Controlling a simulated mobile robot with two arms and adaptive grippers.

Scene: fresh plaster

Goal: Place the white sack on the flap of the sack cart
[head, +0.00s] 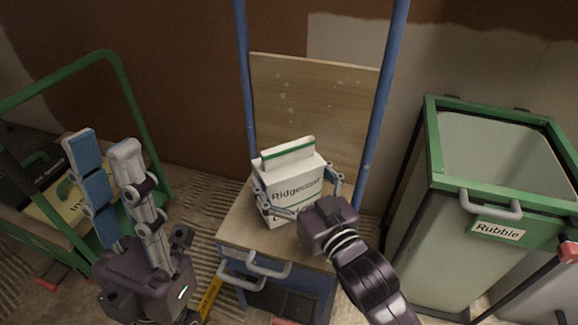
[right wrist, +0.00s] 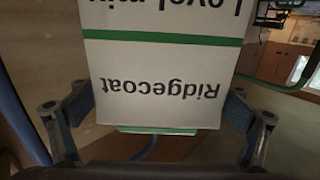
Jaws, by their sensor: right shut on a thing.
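The white sack (head: 291,183) has green bands and the word "Ridgecoat"; it stands roughly upright. My right gripper (head: 298,198) is shut on it, one finger on each side. In the right wrist view the sack (right wrist: 160,85) appears upside down between the fingers. The sack cart has blue uprights (head: 375,100) and a pale wooden back panel (head: 315,95). Its pale wooden flap (head: 240,228) lies flat in front of the panel, under the sack. I cannot tell whether the sack's base touches it. My left gripper (head: 102,142) is open and empty, left of the cart.
A bin with a green rim (head: 480,183), labelled "Rubble", stands right of the cart. A green-framed trolley (head: 135,95) carrying goods stands at left. Grey handles (head: 255,268) stick out at the flap's front. A plastered wall closes the back.

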